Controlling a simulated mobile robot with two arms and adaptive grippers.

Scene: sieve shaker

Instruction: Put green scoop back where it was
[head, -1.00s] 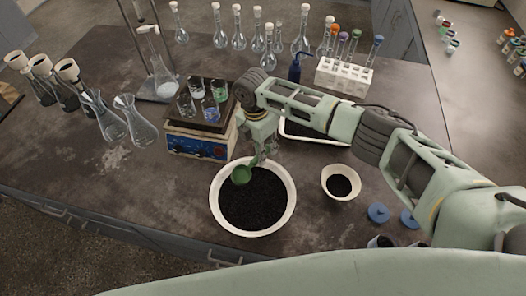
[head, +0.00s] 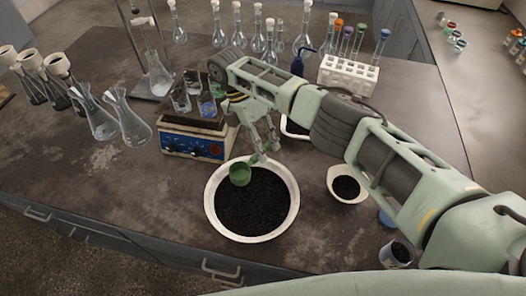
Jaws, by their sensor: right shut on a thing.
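The green scoop (head: 240,174) is over the upper left part of a large white bowl (head: 294,212) filled with black granules. My right gripper (head: 262,155) is shut on the scoop, at the bowl's far rim. The scoop's handle is mostly hidden by the fingers. I cannot tell whether the scoop touches the granules. My left gripper is not in view.
A small white bowl (head: 363,194) with black granules stands to the right. A shaker (head: 196,148) carrying beakers stands behind the large bowl. Flasks (head: 133,124) stand at the left, and a white tube rack (head: 349,73) at the back. A white tray is partly hidden behind my arm.

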